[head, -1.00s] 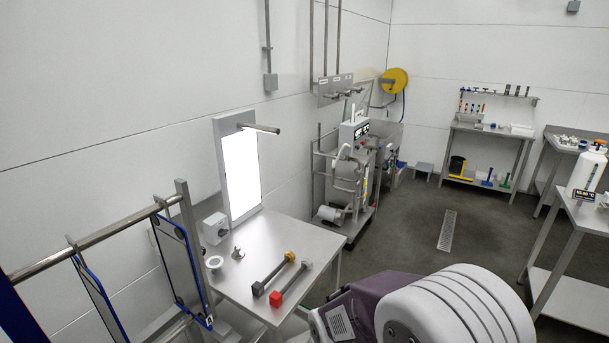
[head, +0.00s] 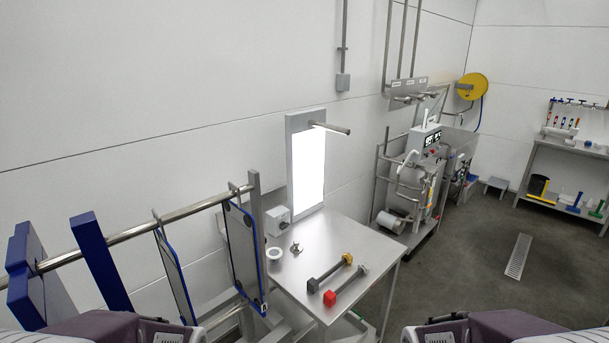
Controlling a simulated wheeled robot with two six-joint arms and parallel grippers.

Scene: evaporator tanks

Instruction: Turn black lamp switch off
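The lit lamp panel (head: 309,166) stands upright in a grey frame at the back of the steel table, against the wall; its face glows white. A small grey switch box (head: 278,219) sits at the panel's lower left on the table's back edge. A small dark knob shows on its front, too small to tell its position. Neither gripper is in view; only parts of my own arms show at the bottom edge.
The steel table (head: 345,240) holds a white ring (head: 274,253), a small metal fitting (head: 296,248) and two bar tools, one yellow-headed (head: 330,272), one red-ended (head: 345,286). A rail (head: 205,208) with blue-edged plates stands left of it. Floor is open at right.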

